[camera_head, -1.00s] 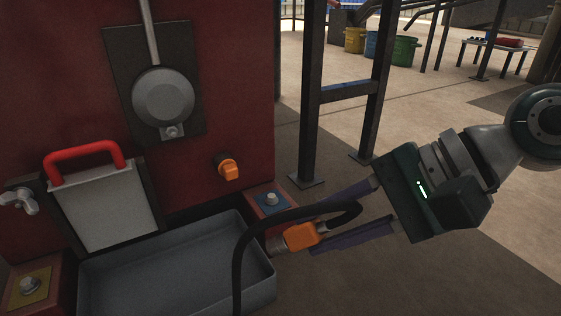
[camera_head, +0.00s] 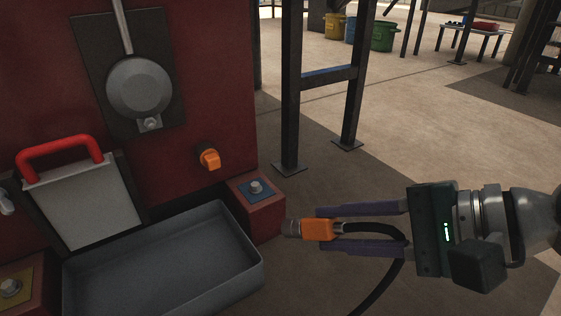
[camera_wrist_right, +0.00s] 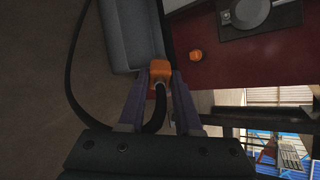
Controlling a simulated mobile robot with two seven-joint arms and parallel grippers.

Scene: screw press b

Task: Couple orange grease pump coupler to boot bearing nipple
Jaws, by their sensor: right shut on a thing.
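The orange grease pump coupler (camera_head: 318,230) has a metal nose pointing left and a black hose at its rear. My right gripper (camera_head: 323,229) is shut on it, with purple fingers above and below. The right wrist view also shows the coupler (camera_wrist_right: 160,68) between the fingers. A metal nipple (camera_head: 255,187) stands on a blue plate on a red block, up and left of the coupler nose, apart from it. Another nipple (camera_head: 10,287) is on a yellow plate at lower left. I cannot tell which is the boot bearing nipple.
A grey tray (camera_head: 250,279) lies left of the coupler, below the red housing (camera_head: 215,60). An orange knob (camera_head: 209,159) sticks out of the housing. A red-handled panel (camera_head: 85,205) leans at left. Dark metal legs (camera_head: 290,100) stand behind; floor is clear at right.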

